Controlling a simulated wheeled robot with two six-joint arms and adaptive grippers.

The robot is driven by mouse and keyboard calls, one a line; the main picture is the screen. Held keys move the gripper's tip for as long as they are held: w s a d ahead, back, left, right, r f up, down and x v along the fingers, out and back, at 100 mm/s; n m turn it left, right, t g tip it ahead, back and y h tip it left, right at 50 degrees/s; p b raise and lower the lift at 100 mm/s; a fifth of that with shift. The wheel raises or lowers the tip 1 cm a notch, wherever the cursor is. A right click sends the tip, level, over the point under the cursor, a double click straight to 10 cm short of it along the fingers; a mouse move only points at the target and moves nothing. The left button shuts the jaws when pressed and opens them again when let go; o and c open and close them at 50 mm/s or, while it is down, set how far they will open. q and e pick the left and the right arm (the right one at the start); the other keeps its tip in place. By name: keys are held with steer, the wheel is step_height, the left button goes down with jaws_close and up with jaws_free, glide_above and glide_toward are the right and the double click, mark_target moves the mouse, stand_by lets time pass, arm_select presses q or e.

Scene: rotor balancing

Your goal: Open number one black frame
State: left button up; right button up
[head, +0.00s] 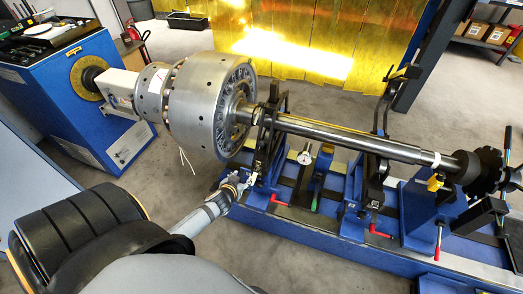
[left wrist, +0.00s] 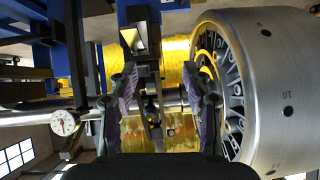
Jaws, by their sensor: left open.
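A black frame (head: 266,135) stands around the shaft just right of the big silver rotor (head: 200,105) in the head view; its top looks closed over the shaft. A second black frame (head: 376,160) stands further right, with an upper arm (head: 398,84) swung up. My left gripper (head: 246,179) is at the lower front side of the frame nearer the rotor. In the left wrist view, my left gripper (left wrist: 160,82) is open, and black frame parts (left wrist: 148,82) show between and beyond its fingers. I cannot tell whether they touch. My right gripper is not in view.
The blue machine bed (head: 300,222) carries red-handled levers (head: 381,234) and a dial gauge (head: 305,157). The steel shaft (head: 350,138) runs right to a dark coupling. A blue drive cabinet (head: 70,110) stands left. Grey floor is clear in front of the bed.

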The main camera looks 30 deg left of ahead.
mark_target(260, 146)
arm_select(q)
steer(key=w+d+r+t, duration=0.2)
steer(key=w+r, duration=0.1)
steer(key=r, duration=0.8)
steer(key=x, duration=1.1)
steer(key=shift+d+r, duration=0.1)
steer(key=shift+d, duration=0.1)
steer(key=shift+c, duration=0.4)
jaws_close()
